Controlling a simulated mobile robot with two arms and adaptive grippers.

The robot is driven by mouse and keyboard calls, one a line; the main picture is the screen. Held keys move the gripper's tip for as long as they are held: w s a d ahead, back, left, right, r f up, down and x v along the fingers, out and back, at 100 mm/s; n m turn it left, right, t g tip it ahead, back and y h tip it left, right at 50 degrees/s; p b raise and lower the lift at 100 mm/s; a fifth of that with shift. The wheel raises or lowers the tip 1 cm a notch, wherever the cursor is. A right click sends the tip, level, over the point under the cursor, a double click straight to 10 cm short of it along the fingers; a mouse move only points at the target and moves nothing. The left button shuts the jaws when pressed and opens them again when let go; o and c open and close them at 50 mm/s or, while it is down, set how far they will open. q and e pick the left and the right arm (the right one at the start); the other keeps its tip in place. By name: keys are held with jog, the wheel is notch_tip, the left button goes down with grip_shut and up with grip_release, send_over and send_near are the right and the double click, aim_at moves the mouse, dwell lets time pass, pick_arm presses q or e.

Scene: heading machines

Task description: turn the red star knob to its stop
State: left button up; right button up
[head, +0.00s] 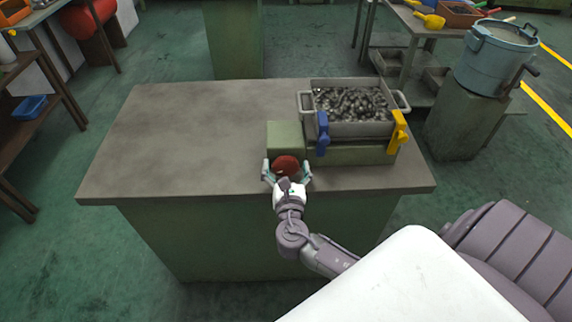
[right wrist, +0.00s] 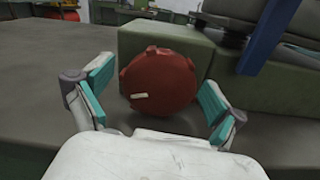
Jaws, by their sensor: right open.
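The red star knob (head: 286,166) is on the front of a green block (head: 284,136) on the bench top. In the right wrist view the knob (right wrist: 158,82) shows as a round red disc with lobes and a short pale mark low on its face, left of its middle. My right gripper (head: 287,172) is open, with one finger on each side of the knob. In the right wrist view a gap shows between the knob and the left finger; the right finger is close to the knob's edge, and I cannot tell if it touches. My left gripper is not in view.
A grey bin (head: 352,127) of metal parts sits behind and right of the knob on the bench (head: 180,140). A blue lever (head: 323,134) and a yellow lever (head: 397,132) stand at its front. The bench's left side is clear. A blue-grey pot (head: 495,62) stands at right.

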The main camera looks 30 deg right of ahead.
jog(key=shift+c, duration=1.2)
jog(key=c, duration=0.9)
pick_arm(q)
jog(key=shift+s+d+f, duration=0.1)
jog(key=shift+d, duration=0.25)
pick_arm(e)
jog(key=shift+f, duration=0.1)
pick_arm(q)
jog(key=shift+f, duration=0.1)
pick_arm(e)
jog(key=shift+m, duration=0.3)
jog(key=shift+b, duration=0.35)
jog(key=m+b, duration=0.1)
jog(key=m, duration=0.2)
jog(key=shift+f+b, duration=0.1)
jog(key=shift+b, duration=0.3)
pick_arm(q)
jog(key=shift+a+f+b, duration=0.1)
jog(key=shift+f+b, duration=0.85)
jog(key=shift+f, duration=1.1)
pick_arm(e)
jog(key=shift+m, duration=1.6)
